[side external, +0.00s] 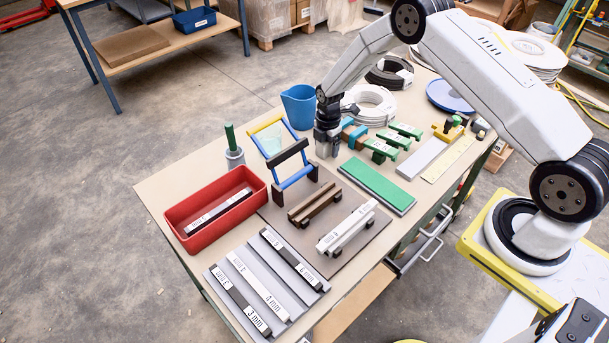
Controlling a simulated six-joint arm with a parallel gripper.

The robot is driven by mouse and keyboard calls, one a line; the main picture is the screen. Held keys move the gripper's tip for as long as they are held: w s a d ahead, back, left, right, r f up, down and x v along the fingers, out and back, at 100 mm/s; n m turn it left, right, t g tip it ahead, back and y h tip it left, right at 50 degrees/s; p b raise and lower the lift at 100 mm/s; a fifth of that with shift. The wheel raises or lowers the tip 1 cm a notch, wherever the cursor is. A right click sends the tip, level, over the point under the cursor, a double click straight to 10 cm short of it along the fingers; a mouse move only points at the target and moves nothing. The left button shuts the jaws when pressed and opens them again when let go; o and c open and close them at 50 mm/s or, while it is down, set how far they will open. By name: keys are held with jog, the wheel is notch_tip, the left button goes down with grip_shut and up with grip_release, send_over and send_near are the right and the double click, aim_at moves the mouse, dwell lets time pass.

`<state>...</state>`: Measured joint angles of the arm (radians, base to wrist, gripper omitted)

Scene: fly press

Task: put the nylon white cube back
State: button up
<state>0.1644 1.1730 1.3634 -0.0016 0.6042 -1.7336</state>
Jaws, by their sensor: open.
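My gripper (327,150) points down over the middle of the workbench, between the blue folding frame and the green flat block. Its jaws are open, and the fingertips are too small to show detail. I cannot make out a white cube for certain anywhere in this view. A white labelled bar (346,229) rests across a small stand on the brown board (353,255). Another white bar (257,287), marked 4 mm, lies in the grey slotted rack (232,307) between two dark bars.
A red bin (181,215) holding a dark labelled bar stands at left. The blue frame (294,179) rises beside my gripper.

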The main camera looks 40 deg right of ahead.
notch_tip(320, 180, up, 12)
jog(key=shift+f, duration=0.2)
jog(key=shift+r, duration=0.15)
dwell(0.8)
jog(key=shift+s+a+r, duration=0.2)
jog(key=shift+r, duration=0.05)
jog(key=s+a+r+m+t, duration=0.1)
jog(key=s+a+r+m, duration=0.1)
jog(key=s+m, duration=0.4)
jog(key=s+a+r+m, duration=0.3)
jog(key=s+m, duration=0.3)
jog(key=s, duration=0.3)
jog(key=s+a+r+m+t, duration=0.1)
jog(key=s+a+r+m, duration=0.2)
jog(key=s+m, duration=0.3)
jog(key=shift+s+r+t, duration=0.3)
jog(key=shift+s+r, duration=0.5)
jog(key=shift+s, duration=0.2)
jog(key=shift+a, duration=0.1)
